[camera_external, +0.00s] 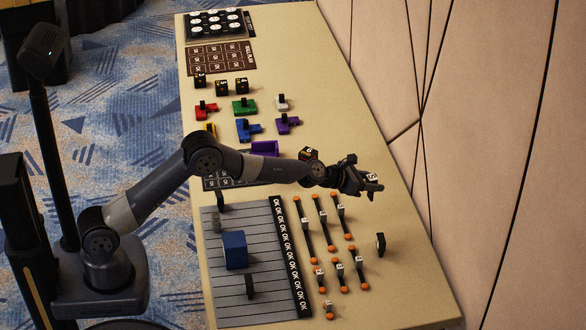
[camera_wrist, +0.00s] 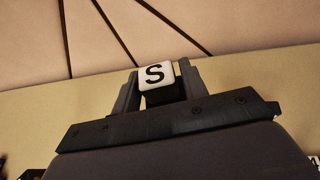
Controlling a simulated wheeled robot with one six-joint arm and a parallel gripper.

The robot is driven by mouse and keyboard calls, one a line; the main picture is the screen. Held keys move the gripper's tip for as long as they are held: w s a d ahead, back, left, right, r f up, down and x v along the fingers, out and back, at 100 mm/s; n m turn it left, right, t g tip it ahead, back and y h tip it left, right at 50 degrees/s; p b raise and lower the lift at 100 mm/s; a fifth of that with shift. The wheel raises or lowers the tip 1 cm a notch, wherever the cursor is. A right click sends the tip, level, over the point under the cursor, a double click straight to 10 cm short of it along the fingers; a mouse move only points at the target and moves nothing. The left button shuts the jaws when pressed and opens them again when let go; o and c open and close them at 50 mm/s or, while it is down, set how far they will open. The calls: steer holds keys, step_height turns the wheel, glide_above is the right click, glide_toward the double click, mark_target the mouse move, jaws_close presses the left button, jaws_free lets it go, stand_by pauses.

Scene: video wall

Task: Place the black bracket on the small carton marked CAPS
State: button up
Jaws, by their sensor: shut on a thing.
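My gripper (camera_external: 370,186) is at the end of the outstretched arm, over the right part of the table. It is shut on a small black block with a white top marked S (camera_wrist: 155,75), which sits between the two fingers in the wrist view. The block's white top also shows in the external view (camera_external: 372,177). A small dark upright piece (camera_external: 380,243) stands on the table below the gripper; I cannot tell if it is the black bracket. I cannot make out a carton marked CAPS in either view.
Black rods with orange ends and white lettered tiles (camera_external: 340,211) lie below the gripper. A grey striped mat (camera_external: 225,306) holds a blue box (camera_external: 235,250) and dark pieces. Coloured blocks (camera_external: 249,130) stand farther up. A panelled wall (camera_external: 485,130) rises beyond the table's right edge.

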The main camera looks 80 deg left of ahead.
steer(key=s+d+n+y, duration=0.1)
steer(key=s+d, duration=1.8)
steer(key=s, duration=0.2)
step_height(320, 180, up, 9)
steer(key=n+y+b, duration=0.2)
steer(key=b, duration=0.2)
glide_above(234, 239)
steer(key=shift+g, duration=0.3)
step_height(234, 239, down, 9)
steer(key=b, duration=0.5)
steer(key=shift+f, duration=0.15)
